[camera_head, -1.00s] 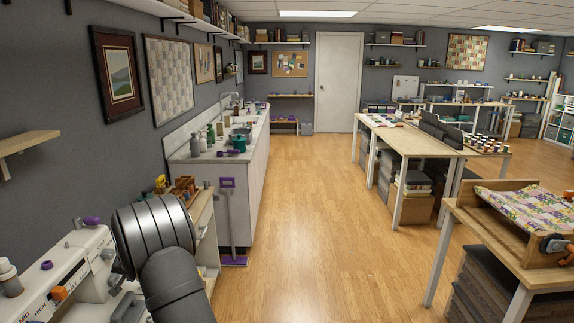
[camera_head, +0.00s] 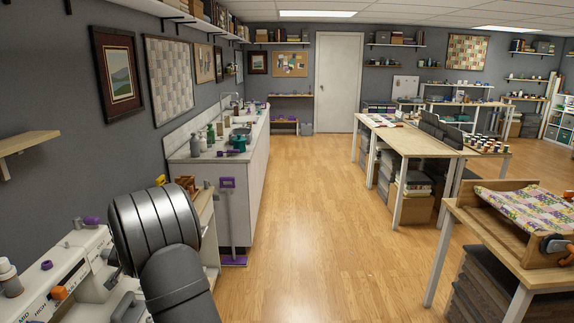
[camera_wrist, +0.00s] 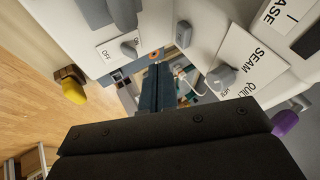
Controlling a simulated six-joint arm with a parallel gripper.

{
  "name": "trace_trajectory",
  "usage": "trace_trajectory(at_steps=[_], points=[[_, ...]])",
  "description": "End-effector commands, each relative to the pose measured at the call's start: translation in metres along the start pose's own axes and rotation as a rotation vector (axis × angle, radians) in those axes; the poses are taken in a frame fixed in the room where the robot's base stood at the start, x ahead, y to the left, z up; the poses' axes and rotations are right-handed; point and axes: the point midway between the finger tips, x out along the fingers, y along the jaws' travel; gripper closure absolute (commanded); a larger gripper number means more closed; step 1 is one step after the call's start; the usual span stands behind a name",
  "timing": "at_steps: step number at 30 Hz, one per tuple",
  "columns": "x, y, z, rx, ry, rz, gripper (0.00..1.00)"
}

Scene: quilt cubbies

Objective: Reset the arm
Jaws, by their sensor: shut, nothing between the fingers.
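My gripper (camera_wrist: 154,72) shows in the wrist view with its two dark fingers together and nothing between them. It points in among white sewing-machine panels, and I cannot tell its exact gap to them. In the head view my arm's dark, rounded links stand at the lower left and hide the gripper. The white sewing machine (camera_head: 75,262) is beside and partly behind my arm there. In the wrist view its panels carry grey knobs (camera_wrist: 221,77) and labels, among them "SEAM" and "OFF".
A yellow knob (camera_wrist: 74,91) and a purple knob (camera_wrist: 285,122) stick out at either side in the wrist view. A sink counter (camera_head: 205,153) stands beyond my arm. The wood floor (camera_head: 300,220) is open up to the worktables (camera_head: 430,143) on the right.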

Motion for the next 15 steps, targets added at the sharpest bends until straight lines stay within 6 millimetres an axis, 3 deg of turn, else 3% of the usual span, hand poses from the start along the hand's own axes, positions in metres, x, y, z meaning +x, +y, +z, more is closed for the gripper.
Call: trace_trajectory(at_steps=[3, 15], points=[[-0.017, 0.0, 0.0, 0.0, 0.0, 0.0, 1.0], [0.053, 0.001, 0.0, 0.001, -0.002, 0.001, 1.0]])
